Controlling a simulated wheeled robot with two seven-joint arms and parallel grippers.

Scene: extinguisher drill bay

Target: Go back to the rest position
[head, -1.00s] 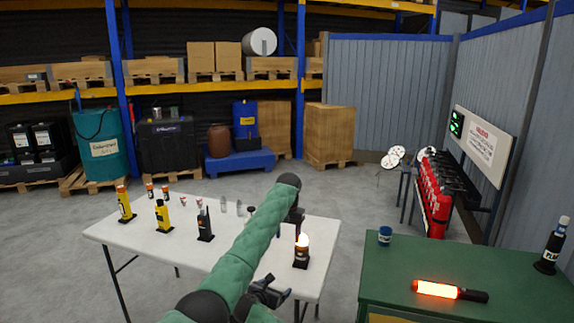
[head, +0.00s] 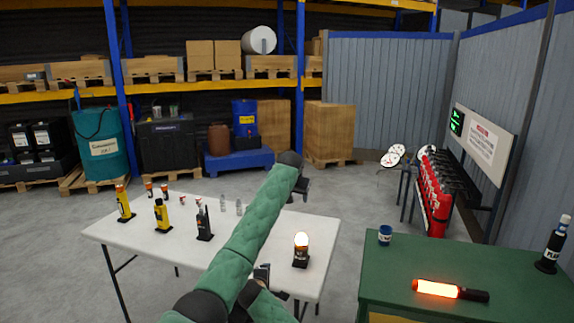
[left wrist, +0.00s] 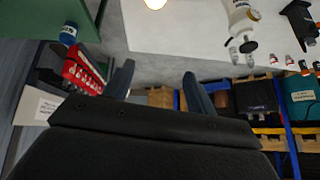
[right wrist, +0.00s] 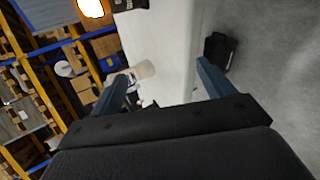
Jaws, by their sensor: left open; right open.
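My left gripper (head: 302,190) is open and empty, raised above the far right part of the white table. Its two spread fingers (left wrist: 157,75) show in the left wrist view with nothing between them. My right gripper (head: 263,273) is open and low by the table's front edge, partly hidden behind my left arm.
Red extinguishers (head: 438,205) stand behind.

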